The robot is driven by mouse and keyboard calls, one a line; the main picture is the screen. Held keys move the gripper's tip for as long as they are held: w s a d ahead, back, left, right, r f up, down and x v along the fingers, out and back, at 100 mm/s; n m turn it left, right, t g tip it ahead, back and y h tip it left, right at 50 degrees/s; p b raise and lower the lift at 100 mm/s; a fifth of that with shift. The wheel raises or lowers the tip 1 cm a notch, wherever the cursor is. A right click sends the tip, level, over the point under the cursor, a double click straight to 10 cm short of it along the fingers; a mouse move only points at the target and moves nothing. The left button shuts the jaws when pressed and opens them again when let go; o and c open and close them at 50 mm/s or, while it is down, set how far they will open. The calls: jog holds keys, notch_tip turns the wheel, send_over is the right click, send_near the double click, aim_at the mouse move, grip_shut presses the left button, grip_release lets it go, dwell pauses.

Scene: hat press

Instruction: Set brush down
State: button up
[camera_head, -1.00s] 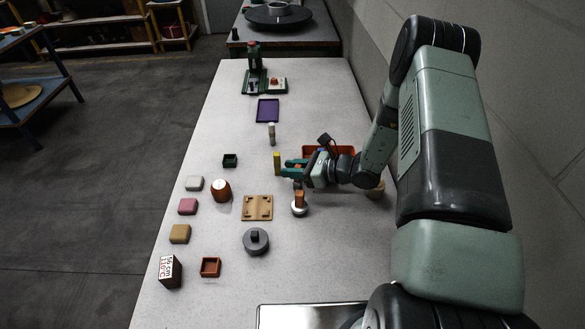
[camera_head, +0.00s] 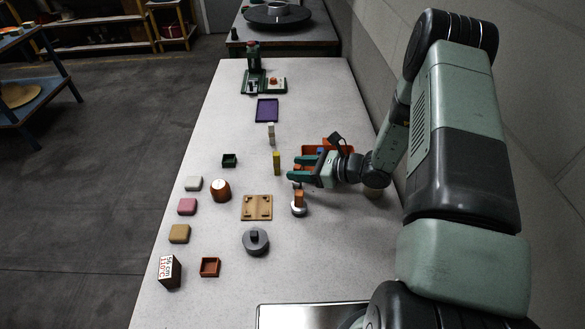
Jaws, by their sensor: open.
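My gripper (camera_head: 293,169) is open at the right of the table, its green fingers pointing left. A slim yellow piece (camera_head: 277,163) stands upright on the table just left of the fingertips, with a gap between. A piece with an orange-brown handle and a pale round base (camera_head: 298,205) stands just in front of the gripper. I cannot tell for sure which of these is the brush. A small orange patch shows between the fingers; I cannot tell what it belongs to.
An orange tray (camera_head: 341,150) lies behind my gripper, partly hidden. A wooden board (camera_head: 257,207), an orange-brown pot (camera_head: 221,190) and a grey round lidded piece (camera_head: 255,241) are nearby. A grey-white upright piece (camera_head: 271,135) and a purple tray (camera_head: 267,110) stand farther back.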

aim_at(301, 169)
jog(key=v, duration=0.4)
jog(key=shift+s+d+r, duration=0.1)
jog(key=shift+s+d, duration=0.05)
jog(key=shift+d, duration=0.2)
